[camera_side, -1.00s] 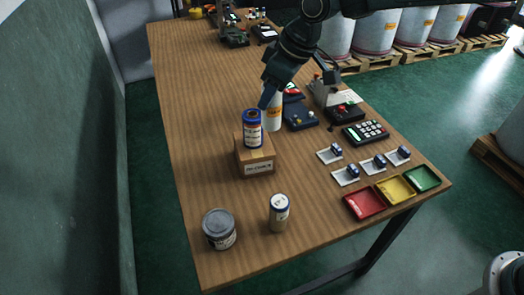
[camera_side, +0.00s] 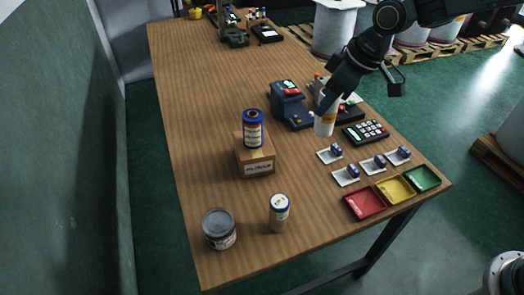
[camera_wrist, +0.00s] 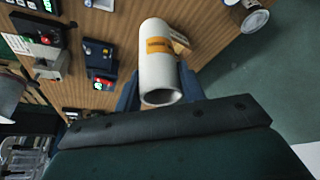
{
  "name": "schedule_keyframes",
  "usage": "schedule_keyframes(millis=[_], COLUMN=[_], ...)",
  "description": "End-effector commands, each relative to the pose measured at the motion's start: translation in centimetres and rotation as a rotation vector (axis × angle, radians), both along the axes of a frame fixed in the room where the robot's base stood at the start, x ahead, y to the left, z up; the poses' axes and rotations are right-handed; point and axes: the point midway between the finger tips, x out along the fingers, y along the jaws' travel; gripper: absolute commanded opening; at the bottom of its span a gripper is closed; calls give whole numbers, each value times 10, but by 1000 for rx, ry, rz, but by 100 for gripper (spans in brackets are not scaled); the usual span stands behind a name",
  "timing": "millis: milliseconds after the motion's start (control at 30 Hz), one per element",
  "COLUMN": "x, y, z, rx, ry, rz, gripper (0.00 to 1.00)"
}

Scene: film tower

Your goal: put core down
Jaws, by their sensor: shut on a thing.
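The core looks like a white hollow tube (camera_side: 324,122) with an orange label. It hangs upright from my gripper (camera_side: 330,94), to the right of the blue device. In the wrist view the core (camera_wrist: 158,50) sits between the two blue fingers of my gripper (camera_wrist: 157,92), its open end facing the camera. My gripper is shut on the core near that end. The core appears to be above the table; the side view does not show clearly whether its lower end touches anything.
A grey can (camera_side: 218,230) and a pale canister (camera_side: 278,214) stand in front. A blue device (camera_side: 290,106), a keypad (camera_side: 365,132), small cards (camera_side: 346,176) and coloured trays (camera_side: 365,203) are nearby.

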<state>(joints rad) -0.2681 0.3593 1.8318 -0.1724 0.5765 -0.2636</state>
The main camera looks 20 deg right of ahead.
Motion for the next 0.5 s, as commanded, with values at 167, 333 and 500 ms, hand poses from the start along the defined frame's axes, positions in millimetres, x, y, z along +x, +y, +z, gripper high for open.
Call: schedule_keyframes(millis=[167,333,500], x=[-1,-1,-1], y=[0,0,0], z=[-21,-52,-85], rx=[-1,-2,-1], ry=[5,5,5], rz=[0,1,0], gripper=[16,16,16])
